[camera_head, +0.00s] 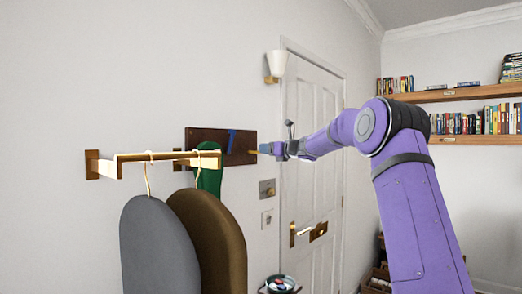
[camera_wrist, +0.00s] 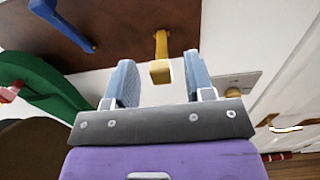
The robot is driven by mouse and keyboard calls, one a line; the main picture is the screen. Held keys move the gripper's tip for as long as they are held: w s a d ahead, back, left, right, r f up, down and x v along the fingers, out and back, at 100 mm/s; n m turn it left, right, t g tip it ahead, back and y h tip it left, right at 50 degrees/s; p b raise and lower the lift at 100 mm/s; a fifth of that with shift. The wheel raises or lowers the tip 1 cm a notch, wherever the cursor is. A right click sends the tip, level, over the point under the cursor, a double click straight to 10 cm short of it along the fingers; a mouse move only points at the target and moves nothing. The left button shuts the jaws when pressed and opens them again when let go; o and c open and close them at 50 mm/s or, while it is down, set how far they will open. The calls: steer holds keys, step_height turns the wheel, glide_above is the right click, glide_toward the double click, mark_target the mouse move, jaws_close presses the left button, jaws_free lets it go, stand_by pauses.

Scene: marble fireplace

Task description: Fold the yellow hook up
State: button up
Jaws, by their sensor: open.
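The yellow hook (camera_wrist: 161,45) is fixed near the lower edge of the dark wooden board (camera_wrist: 150,15) in the wrist view. It juts out from the board, with its blocky end toward my gripper. In the head view the board (camera_head: 205,136) is on the wall, and only a small yellow bit of the hook (camera_head: 254,151) shows beside my gripper (camera_head: 266,149). In the wrist view my gripper (camera_wrist: 159,62) is open, with one blue-grey finger on each side of the hook's end and visible gaps on both sides. I cannot tell the exact depth between them.
A blue hook (camera_wrist: 62,22) is on the same board, left of the yellow one. A brass rail (camera_head: 135,156) with grey (camera_head: 158,245) and brown (camera_head: 213,240) hanging covers and a green hanging thing (camera_head: 209,178) stands left. A white door (camera_head: 312,170) is right.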

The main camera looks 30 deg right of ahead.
steer(key=shift+x, duration=1.95)
steer(key=shift+c, duration=0.2)
jaws_close()
